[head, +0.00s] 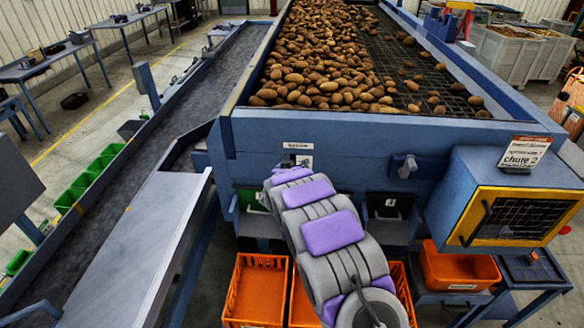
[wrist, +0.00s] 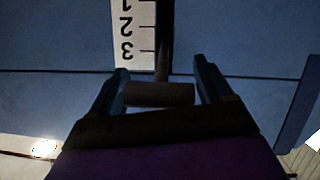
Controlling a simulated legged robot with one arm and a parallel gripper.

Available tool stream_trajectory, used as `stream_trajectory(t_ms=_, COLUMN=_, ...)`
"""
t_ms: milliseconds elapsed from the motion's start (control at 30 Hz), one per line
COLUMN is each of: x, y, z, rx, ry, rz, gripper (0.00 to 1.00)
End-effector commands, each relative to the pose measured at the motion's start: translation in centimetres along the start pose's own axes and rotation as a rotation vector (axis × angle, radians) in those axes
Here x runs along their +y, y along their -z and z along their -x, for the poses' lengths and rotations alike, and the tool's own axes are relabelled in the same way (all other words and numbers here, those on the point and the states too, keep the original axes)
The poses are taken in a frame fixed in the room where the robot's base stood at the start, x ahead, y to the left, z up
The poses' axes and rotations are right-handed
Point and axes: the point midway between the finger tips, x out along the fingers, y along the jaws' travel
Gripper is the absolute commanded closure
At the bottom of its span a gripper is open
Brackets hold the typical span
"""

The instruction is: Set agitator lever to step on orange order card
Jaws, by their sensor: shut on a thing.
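In the wrist view, my gripper (wrist: 160,90) is shut on the agitator lever's brownish crosswise handle (wrist: 160,95), with a finger at each end. The lever's thin stem rises from the handle into a dark vertical slot. A white scale (wrist: 133,35) left of the slot shows 2 and 3, with a 1 cut off at the top. The stem lies beside the 3 and just below it; the exact step cannot be told. In the head view, a card (head: 523,152) with an orange-red top strip reads "chute 2"; its smaller line is too blurred to read. My arm hides the gripper and lever there.
The blue grader (head: 370,130) carries potatoes (head: 325,60) over a mesh deck. A dark control knob (head: 405,166) sits right of my arm. A yellow-framed box (head: 515,215) juts out at right. Orange crates (head: 257,290) stand below; a conveyor (head: 150,130) runs at left.

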Motion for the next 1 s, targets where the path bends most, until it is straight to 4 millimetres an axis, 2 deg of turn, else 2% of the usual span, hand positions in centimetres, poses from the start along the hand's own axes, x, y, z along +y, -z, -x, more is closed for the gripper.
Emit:
stream_trajectory(t_ms=167, x=-0.2, y=0.2, z=0.0, rx=0.004, ry=0.003, rz=0.002, gripper=0.75)
stream_trajectory(t_ms=200, x=-0.2, y=0.2, z=0.0, rx=0.003, ry=0.002, rz=0.002, gripper=0.19)
stream_trajectory(t_ms=400, x=-0.1, y=0.1, z=0.1, rx=0.002, ry=0.001, rz=0.002, gripper=0.00)
stream_trajectory(t_ms=767, x=0.2, y=0.0, z=0.6, rx=0.001, ry=0.001, rz=0.000, gripper=0.00)
stream_trajectory(t_ms=1000, x=0.0, y=0.0, z=3.4, rx=0.002, ry=0.001, rz=0.003, gripper=0.00)
